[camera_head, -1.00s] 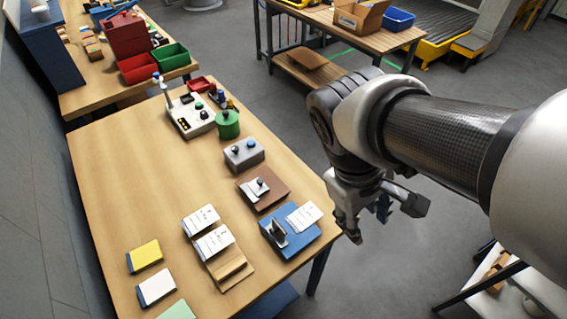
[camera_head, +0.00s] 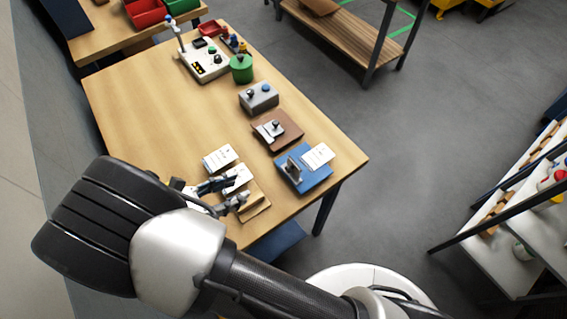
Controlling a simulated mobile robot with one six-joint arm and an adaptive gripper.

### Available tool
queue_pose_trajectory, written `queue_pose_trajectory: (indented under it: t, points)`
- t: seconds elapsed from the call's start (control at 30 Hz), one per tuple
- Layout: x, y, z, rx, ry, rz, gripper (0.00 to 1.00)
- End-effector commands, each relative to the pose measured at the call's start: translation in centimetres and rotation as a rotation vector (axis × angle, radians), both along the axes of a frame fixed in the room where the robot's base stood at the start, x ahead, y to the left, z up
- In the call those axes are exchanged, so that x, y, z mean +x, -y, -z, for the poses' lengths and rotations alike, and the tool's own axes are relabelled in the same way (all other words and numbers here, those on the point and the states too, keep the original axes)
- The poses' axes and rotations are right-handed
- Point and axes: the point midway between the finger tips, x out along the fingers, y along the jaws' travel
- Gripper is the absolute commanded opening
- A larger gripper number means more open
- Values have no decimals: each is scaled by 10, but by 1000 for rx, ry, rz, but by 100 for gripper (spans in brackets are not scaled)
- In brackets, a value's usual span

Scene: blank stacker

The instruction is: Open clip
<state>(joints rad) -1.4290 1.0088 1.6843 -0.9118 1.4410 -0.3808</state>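A blue board (camera_head: 318,180) lies near the right front edge of the table, with an upright grey clip lever (camera_head: 294,169) on its left part and a white paper (camera_head: 318,156) at its upper right. Behind it, a brown board (camera_head: 291,137) carries a metal plate with a dark knob (camera_head: 273,126). I cannot tell which of these is the task's clip. My gripper (camera_head: 241,189) is over the wooden card holder (camera_head: 257,208), left of the blue board. Its two fingers are apart, and I see nothing clamped between them. It partly hides the white cards (camera_head: 239,174) there.
A grey box with knobs (camera_head: 259,97), a green pot (camera_head: 241,68) and a white control panel (camera_head: 205,65) stand farther back on the table (camera_head: 150,110). The table's left middle is clear. My arm covers the front left corner.

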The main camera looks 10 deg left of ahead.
Motion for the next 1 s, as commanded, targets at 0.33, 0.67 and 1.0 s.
queue_pose_trajectory:
  t: [0.33, 0.67, 1.0]
  points:
    - [49, 44, 27, -1, -2, 9, 40]
    - [96, 84, 53, 1, -2, 9, 40]
    - [116, 100, 63, 2, -2, 5, 40]
